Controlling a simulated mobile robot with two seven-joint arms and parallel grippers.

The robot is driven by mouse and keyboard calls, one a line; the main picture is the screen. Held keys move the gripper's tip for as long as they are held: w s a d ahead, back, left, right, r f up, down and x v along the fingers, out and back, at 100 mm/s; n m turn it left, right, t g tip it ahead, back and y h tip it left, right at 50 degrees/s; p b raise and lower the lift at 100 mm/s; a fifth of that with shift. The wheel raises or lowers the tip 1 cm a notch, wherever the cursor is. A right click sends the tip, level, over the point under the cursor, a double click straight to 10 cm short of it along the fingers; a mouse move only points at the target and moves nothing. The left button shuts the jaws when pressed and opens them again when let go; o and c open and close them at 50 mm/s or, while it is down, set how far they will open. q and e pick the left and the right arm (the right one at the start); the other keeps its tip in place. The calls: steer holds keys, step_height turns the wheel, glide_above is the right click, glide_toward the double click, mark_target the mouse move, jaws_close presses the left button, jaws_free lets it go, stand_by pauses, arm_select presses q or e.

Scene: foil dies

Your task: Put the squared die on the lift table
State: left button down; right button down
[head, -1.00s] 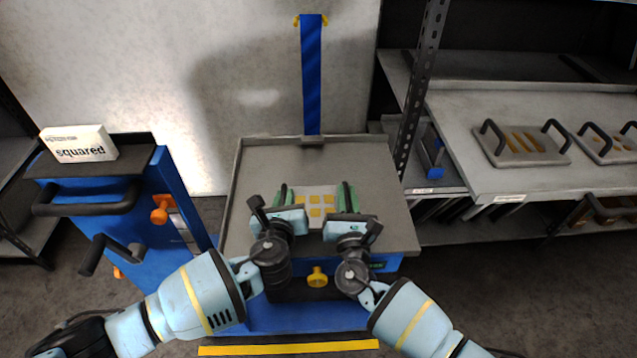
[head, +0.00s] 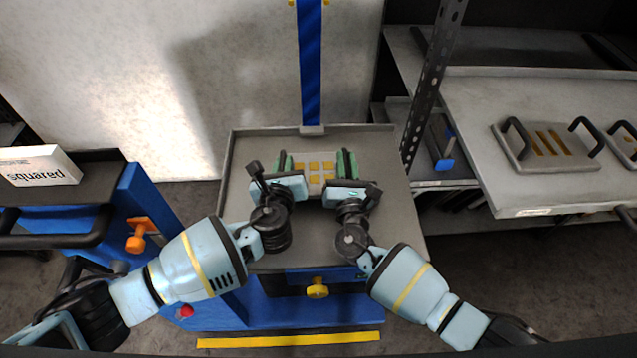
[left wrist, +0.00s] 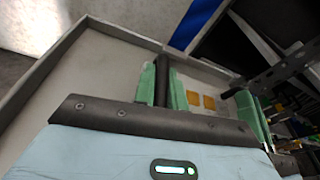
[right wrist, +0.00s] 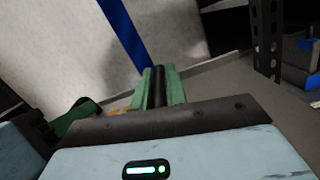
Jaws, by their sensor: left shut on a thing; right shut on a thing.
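The squared die (head: 314,172), a light plate with yellow squares and two dark upright handles, is over the grey tray top of the lift table (head: 398,225). I cannot tell whether it touches the surface. My left gripper (head: 284,163) has its green fingers shut on the left handle. My right gripper (head: 347,163) is shut on the right handle. In the left wrist view the die (left wrist: 203,82) shows partly, with a dark handle between green fingers. In the right wrist view the handle is between the fingers (right wrist: 158,88), and most of the die is hidden.
A grey shelf (head: 500,190) at the right holds another die with slots (head: 545,147). A perforated post (head: 428,85) stands close behind the table's right side. The tray has bare room around the die.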

arm_select(q)
steer(key=shift+d+r, duration=0.1)
steer(key=shift+d, duration=0.05)
arm_select(e)
steer(key=shift+w+a+r, duration=0.1)
steer(key=shift+a+r, duration=0.05)
steer(key=shift+r, duration=0.15)
arm_select(q)
steer(key=shift+s+r, duration=0.1)
arm_select(e)
steer(key=shift+r, duration=0.1)
arm_select(q)
steer(key=shift+f, duration=0.3)
arm_select(e)
steer(key=shift+f, duration=0.3)
